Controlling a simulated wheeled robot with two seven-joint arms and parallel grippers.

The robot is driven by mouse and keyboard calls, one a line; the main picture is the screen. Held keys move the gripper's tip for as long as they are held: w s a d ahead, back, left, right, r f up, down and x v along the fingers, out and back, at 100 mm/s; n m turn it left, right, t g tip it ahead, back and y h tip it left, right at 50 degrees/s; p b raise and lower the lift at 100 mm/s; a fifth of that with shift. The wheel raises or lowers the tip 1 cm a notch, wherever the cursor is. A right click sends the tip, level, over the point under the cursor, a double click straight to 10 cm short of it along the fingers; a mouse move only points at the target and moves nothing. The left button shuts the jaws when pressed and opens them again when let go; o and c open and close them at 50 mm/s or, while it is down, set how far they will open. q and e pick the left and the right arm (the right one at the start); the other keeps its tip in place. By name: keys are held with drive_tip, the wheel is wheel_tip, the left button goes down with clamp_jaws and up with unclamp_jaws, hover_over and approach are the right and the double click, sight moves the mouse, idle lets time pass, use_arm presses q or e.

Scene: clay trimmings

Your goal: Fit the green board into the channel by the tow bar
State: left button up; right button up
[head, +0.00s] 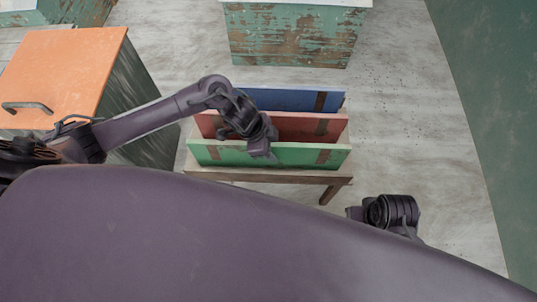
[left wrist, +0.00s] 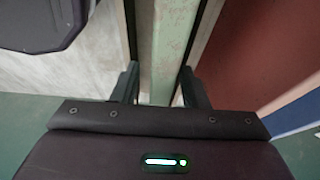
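The green board (head: 215,154) stands on edge at the front of a low wooden table, with a brown patch near its right end. My left gripper (head: 262,152) is over its top edge, near the middle. In the left wrist view the board's pale green edge (left wrist: 168,60) runs between the two fingers (left wrist: 161,86). The fingers are apart, with a gap showing beside the board. My right gripper is not clearly visible; part of my right arm shows at the lower right. I cannot make out the tow bar, nor which slot is the channel.
A red board (head: 300,127) and a blue board (head: 285,99) stand behind the green one on the table (head: 300,177). An orange-topped cabinet (head: 60,70) is at left. A worn green cabinet (head: 290,40) stands behind. Floor to the right is clear.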

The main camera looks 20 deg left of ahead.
use_arm(q)
drive_tip(key=c, duration=0.9)
clamp_jaws()
drive_tip(key=shift+w+r, duration=0.1)
